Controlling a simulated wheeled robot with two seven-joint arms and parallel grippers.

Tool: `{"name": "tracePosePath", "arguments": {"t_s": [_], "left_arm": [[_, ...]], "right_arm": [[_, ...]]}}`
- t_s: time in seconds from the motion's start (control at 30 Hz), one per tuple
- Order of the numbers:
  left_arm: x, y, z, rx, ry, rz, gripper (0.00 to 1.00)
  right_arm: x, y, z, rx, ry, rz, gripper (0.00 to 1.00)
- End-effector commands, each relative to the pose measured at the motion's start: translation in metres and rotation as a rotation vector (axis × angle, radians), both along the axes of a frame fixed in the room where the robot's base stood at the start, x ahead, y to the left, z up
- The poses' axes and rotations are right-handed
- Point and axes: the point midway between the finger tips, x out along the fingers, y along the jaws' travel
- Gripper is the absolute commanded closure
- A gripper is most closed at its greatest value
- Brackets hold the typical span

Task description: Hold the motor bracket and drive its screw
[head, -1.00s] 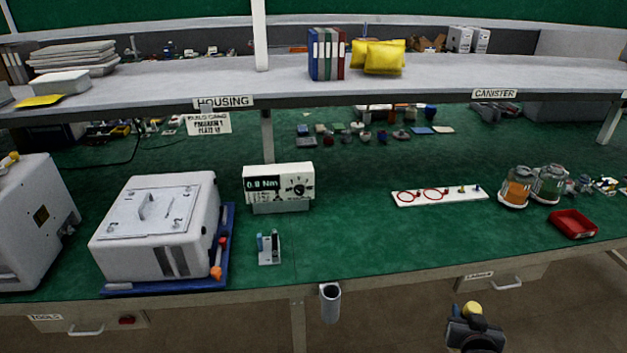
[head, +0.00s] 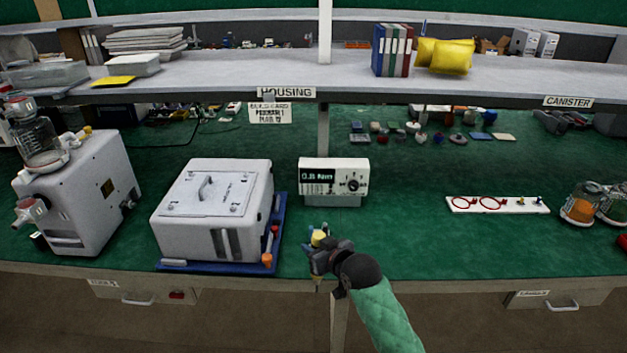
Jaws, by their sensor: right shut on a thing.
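My right gripper (head: 318,256) comes in from the lower right and is shut on a yellow-topped tool (head: 319,238), which looks like a driver. The tool stands roughly upright near the bench's front edge. A small stand with blue parts is mostly hidden behind the gripper. I cannot pick out the motor bracket or its screw for sure. A white housing (head: 210,205) with a screwed-on lid sits in a blue tray (head: 279,220), left of the gripper. A white torque display box (head: 334,175) stands behind the gripper. My left gripper is not in view.
A grey pump body (head: 85,200) with a glass jar (head: 38,137) stands at the far left. A white board with red rings (head: 497,204) and canisters (head: 581,206) are at the right. A shelf (head: 240,82) overhangs the back. The green bench between display and board is clear.

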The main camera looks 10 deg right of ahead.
Motion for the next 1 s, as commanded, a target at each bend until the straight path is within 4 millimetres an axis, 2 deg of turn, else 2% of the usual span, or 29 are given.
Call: {"name": "tracePosePath", "arguments": {"t_s": [0.03,0.3,0.6,0.8,1.0], "left_arm": [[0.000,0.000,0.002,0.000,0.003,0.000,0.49],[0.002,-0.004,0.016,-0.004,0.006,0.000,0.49],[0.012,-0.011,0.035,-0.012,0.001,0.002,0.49],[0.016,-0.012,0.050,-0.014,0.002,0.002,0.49],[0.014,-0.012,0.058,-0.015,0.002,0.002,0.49]], "right_arm": [[0.011,0.001,0.007,-0.008,-0.006,0.038,1.00],[0.051,0.004,0.033,-0.020,-0.004,0.221,1.00],[0.095,-0.015,0.078,-0.039,0.002,0.419,1.00],[0.115,-0.037,0.108,-0.032,0.008,0.518,1.00],[0.123,-0.050,0.126,-0.021,0.008,0.562,1.00]]}}
